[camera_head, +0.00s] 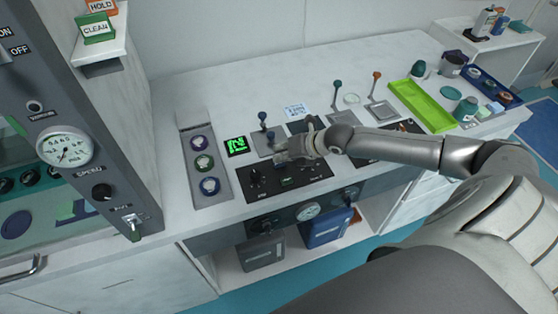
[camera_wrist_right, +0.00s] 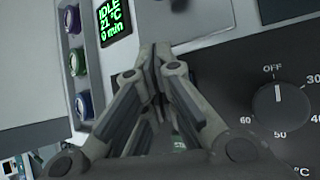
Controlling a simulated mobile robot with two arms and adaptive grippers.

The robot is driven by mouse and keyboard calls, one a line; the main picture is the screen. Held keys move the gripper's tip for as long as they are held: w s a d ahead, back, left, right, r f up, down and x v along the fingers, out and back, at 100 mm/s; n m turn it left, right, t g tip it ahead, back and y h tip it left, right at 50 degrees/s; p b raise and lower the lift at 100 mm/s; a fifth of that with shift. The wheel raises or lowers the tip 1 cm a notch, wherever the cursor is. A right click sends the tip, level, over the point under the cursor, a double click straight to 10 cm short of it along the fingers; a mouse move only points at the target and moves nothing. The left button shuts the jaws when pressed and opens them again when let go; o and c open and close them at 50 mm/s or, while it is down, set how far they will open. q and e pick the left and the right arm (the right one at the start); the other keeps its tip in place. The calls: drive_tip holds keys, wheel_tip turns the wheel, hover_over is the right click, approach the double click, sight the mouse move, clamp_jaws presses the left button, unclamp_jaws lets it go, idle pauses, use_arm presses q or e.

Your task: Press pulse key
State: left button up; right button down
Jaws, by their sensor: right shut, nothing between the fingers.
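My right gripper (camera_head: 283,158) is shut and empty above the back part of a black control panel (camera_head: 312,190) on the bench. In the right wrist view its shut fingers (camera_wrist_right: 157,58) point at the edge of the panel, below a small screen. I cannot make out a key labelled pulse in either view. The black knob (camera_wrist_right: 277,104), marked OFF, 30, 50 and 60, shows on the right in the wrist view. My left gripper is out of view.
The green-lit screen (camera_head: 236,146) reads IDLE, 21 °C, 0 min in the wrist view (camera_wrist_right: 115,20). A plate with three round buttons (camera_head: 205,163) lies left of it. Upright levers (camera_head: 337,92) stand behind the gripper. A lime tray (camera_head: 423,106) is at right.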

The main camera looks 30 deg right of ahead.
drive_tip(key=shift+f, duration=0.4)
drive_tip(key=shift+r, duration=0.1)
idle(0.4)
drive_tip(key=shift+r+p, duration=0.5)
drive_tip(key=shift+r, duration=0.3)
wheel_tip(320, 180, up, 5)
drive_tip(key=p, duration=0.4)
idle(0.6)
